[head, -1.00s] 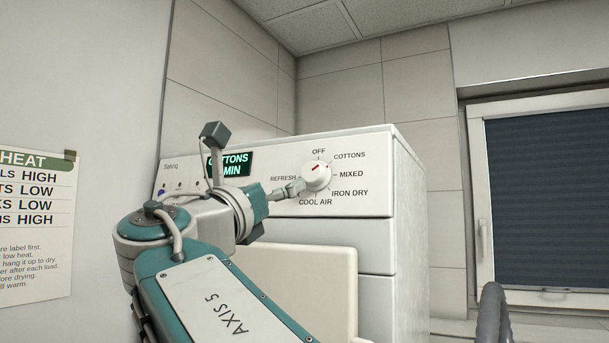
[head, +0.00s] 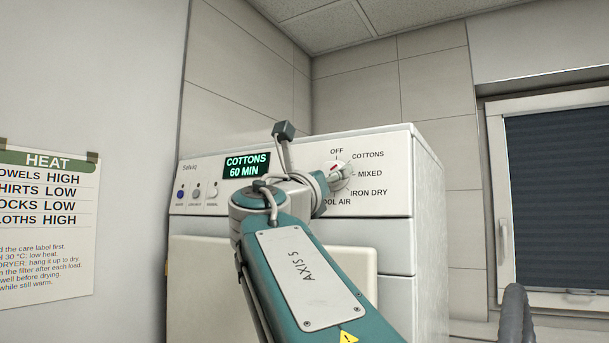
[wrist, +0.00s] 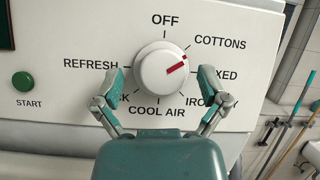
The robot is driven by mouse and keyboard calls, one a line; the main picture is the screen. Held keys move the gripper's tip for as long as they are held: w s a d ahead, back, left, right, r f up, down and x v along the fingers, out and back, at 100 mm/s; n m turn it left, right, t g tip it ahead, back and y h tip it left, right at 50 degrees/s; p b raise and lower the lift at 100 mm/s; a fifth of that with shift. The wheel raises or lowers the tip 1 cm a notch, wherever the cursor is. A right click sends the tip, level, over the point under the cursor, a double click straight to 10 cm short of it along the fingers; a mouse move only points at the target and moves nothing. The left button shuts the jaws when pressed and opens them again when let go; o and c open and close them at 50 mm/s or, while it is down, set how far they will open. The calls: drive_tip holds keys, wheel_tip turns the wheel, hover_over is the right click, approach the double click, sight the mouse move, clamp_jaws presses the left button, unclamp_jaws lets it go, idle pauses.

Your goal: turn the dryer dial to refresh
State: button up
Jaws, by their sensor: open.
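The white round dial (wrist: 162,70) is in the middle of the wrist view, with its red mark pointing up and right toward COTTONS. The REFRESH label (wrist: 91,64) is left of the dial. My gripper (wrist: 162,80) is open, with one finger on each side of the dial; I cannot tell whether they touch it. In the head view the dial (head: 339,176) shows partly behind my wrist, and REFRESH is hidden there. The dryer display (head: 247,165) reads COTTONS 60 MIN.
A green START button (wrist: 23,82) is left of the dial. Small buttons (head: 196,192) sit below the display. A HEAT notice (head: 48,225) hangs on the left wall. A window with a dark blind (head: 560,200) is at the right.

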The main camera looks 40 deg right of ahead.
drive_tip(key=shift+d, duration=0.1)
drive_tip(key=c, duration=1.1)
drive_tip(key=shift+c, duration=0.2)
drive_tip(key=shift+w+m+g, duration=0.1)
drive_tip(key=shift+m+g, duration=0.3)
drive_tip(key=shift+m, duration=0.2)
drive_tip(key=shift+w+m+g+h, duration=0.1)
drive_tip(key=shift+m+g+h, duration=0.2)
drive_tip(key=shift+m+g, duration=0.35)
drive_tip(key=m+g, duration=0.3)
drive_tip(key=m, duration=0.3)
drive_tip(key=m+g, duration=0.2)
drive_tip(key=m, duration=0.1)
drive_tip(key=m+g+y, duration=0.1)
drive_tip(key=m+g, duration=0.1)
drive_tip(key=m, duration=0.2)
drive_tip(key=shift+w, duration=0.1)
drive_tip(key=shift+m+g+y, duration=0.35)
drive_tip(key=shift+y, duration=0.05)
